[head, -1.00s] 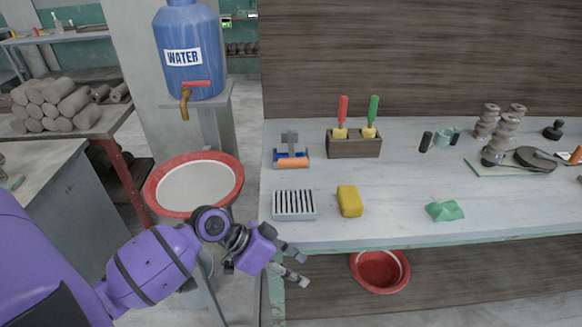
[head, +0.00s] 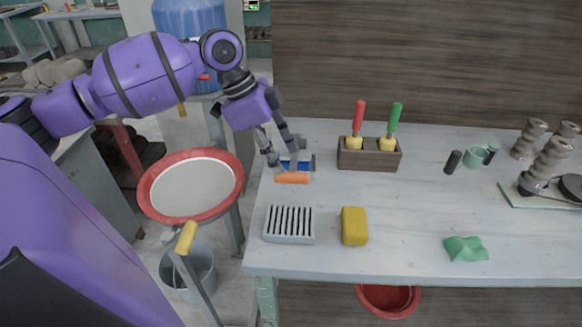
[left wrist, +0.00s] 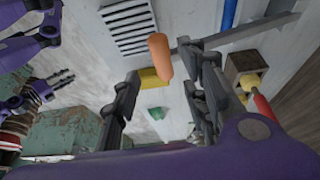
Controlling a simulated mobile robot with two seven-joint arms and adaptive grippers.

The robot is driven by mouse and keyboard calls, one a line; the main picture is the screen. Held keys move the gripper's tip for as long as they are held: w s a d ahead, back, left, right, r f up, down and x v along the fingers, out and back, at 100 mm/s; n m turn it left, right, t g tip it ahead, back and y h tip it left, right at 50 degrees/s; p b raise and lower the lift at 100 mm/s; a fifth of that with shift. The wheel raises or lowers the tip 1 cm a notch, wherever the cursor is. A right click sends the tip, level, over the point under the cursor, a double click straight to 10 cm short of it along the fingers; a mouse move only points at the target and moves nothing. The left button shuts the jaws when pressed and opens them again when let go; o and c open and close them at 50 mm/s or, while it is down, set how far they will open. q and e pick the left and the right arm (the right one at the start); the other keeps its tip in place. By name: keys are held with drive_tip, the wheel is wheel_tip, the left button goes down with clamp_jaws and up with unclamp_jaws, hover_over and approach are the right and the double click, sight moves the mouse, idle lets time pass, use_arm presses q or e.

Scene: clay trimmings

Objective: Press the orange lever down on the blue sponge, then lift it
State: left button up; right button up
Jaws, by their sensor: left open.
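The orange lever handle (head: 292,178) is on the bench at the back left, at the front of a small device with blue parts (head: 311,162). The blue sponge is mostly hidden behind my gripper. My left gripper (head: 283,158) is open over the device, fingers pointing down, and holds nothing. In the left wrist view the orange handle (left wrist: 160,58) shows between and beyond the two fingers (left wrist: 163,88), and a blue strip (left wrist: 228,12) shows at the top. I cannot tell whether a finger touches the device. My right gripper (left wrist: 48,90) shows at the left of that view.
A grey slotted rack (head: 289,224) and a yellow sponge (head: 354,226) lie in front of the device. A wooden holder (head: 369,155) with red and green tools stands to its right. A green cloth (head: 466,249) lies farther right. A red-rimmed basin (head: 232,190) is left of the bench.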

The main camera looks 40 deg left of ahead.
sight(288, 174)
use_arm(q)
drive_tip(key=x, duration=0.3)
drive_tip(key=shift+w+f, duration=0.1)
drive_tip(key=shift+f, duration=0.1)
drive_tip(key=shift+x, duration=1.1)
drive_tip(key=shift+w, duration=0.1)
clamp_jaws()
use_arm(e)
drive_tip(key=shift+f, duration=0.3)
